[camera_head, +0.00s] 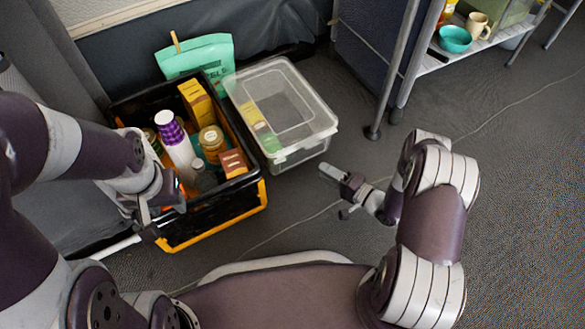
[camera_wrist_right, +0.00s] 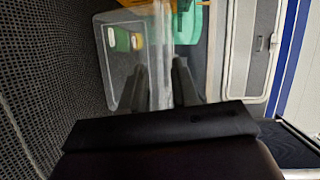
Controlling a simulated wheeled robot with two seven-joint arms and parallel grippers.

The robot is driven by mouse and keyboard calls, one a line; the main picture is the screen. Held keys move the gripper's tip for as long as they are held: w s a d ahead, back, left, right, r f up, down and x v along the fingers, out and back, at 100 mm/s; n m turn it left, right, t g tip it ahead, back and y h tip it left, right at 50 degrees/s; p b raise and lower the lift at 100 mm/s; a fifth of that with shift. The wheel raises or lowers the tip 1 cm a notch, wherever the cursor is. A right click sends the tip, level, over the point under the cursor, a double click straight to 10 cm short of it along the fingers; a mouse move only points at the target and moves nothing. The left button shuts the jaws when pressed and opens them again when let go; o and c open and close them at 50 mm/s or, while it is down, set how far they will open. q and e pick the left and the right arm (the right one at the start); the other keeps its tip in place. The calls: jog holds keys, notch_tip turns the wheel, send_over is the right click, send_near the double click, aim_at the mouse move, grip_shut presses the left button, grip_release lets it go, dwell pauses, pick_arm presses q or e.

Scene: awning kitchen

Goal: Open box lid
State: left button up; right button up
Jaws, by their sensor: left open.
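A clear plastic box (camera_head: 312,118) stands on the floor at centre. A translucent lid (camera_head: 282,92) appears to lie flat over its top. A yellow and green item shows through it at the left. The box also shows ahead of the fingers in the right wrist view (camera_wrist_right: 120,75). My right gripper (camera_head: 340,192) is open and empty, below and right of the box's near corner, apart from it. Its two fingers stand apart in the right wrist view (camera_wrist_right: 163,88). My left gripper (camera_head: 160,212) is open at the near left side of the black crate.
The black and orange crate (camera_head: 240,203), full of bottles and packets, stands close left of the box. A green bag (camera_head: 205,55) is behind it. A table leg (camera_head: 385,90) and a white shelf (camera_head: 470,48) stand at right. Floor at right is clear.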

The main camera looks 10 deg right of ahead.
aim_at(283, 152)
jog(key=shift+m+y, duration=0.3)
jog(key=shift+y, duration=0.2)
jog(key=b+x, duration=0.2)
jog(key=x, duration=0.1)
jog(key=b+x, duration=0.2)
jog(key=x, duration=0.2)
jog(key=s+a+b+x, duration=0.1)
jog(key=b+x, duration=0.1)
jog(key=x, duration=0.1)
jog(key=shift+w+a+f, duration=0.25)
jog(key=shift+a+f, duration=0.1)
jog(key=shift+w+a+r+t, duration=0.15)
jog(key=shift+w+a+t, duration=0.15)
grip_shut()
